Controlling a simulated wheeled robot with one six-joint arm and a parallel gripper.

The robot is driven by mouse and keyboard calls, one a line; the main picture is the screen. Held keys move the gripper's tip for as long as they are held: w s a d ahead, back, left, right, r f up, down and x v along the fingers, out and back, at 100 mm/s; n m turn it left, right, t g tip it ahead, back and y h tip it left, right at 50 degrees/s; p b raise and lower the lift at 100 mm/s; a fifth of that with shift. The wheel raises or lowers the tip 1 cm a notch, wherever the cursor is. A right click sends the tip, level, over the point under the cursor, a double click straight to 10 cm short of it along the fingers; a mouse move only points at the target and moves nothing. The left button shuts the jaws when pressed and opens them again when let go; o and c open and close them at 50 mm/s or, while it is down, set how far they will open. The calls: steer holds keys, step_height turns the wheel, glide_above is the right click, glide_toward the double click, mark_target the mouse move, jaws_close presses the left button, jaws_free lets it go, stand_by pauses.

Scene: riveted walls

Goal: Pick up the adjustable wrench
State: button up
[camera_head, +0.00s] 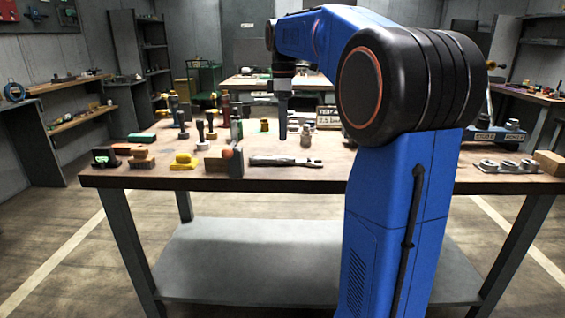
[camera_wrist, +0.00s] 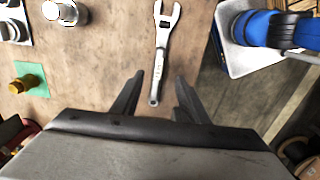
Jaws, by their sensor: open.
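The adjustable wrench (camera_head: 286,161) is silver and lies flat near the front edge of the wooden table. In the wrist view the wrench (camera_wrist: 161,52) points its open jaw away from my gripper, and its handle end lies near the gap between the fingertips. My gripper (camera_wrist: 160,78) is open and empty, above the table. In the head view my gripper (camera_head: 283,134) hangs over the table just behind the wrench; its fingers are seen edge-on there.
Left of the wrench stand an upright grey plate (camera_head: 236,148), a yellow object (camera_head: 184,161) and a brush (camera_head: 142,159). A shiny metal fitting (camera_head: 306,136) stands behind it. Grey ring-shaped parts (camera_head: 507,166) lie at the right.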

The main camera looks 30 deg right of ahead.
mark_target(283, 157)
steer(key=shift+w+f, duration=0.15)
steer(key=shift+f, duration=4.4)
jaws_close()
